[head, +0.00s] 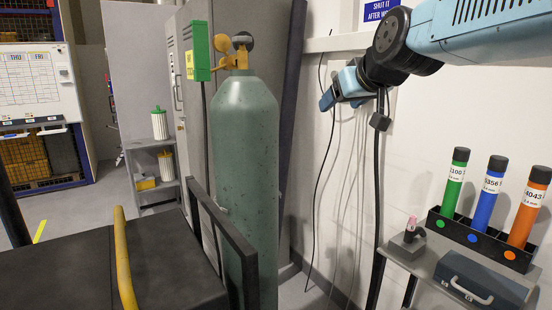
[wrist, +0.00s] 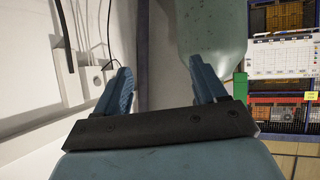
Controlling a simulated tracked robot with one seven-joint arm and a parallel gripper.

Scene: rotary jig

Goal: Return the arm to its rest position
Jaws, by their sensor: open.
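My arm reaches in from the upper right of the head view. My gripper (head: 338,97) is at its far end, in front of the white wall and to the right of the green gas cylinder (head: 246,150). In the wrist view my gripper (wrist: 162,85) shows two blue fingers set wide apart with nothing between them. The cylinder also shows in the wrist view (wrist: 212,30), behind and above the right finger. The gripper appears apart from it.
At the right, a rack (head: 480,240) holds green, blue and orange tubes above a grey case (head: 480,284). Cables (head: 378,180) hang along the wall below my arm. A dark table (head: 90,270) with a yellow rail (head: 124,262) fills the lower left. A small shelf (head: 152,185) stands behind.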

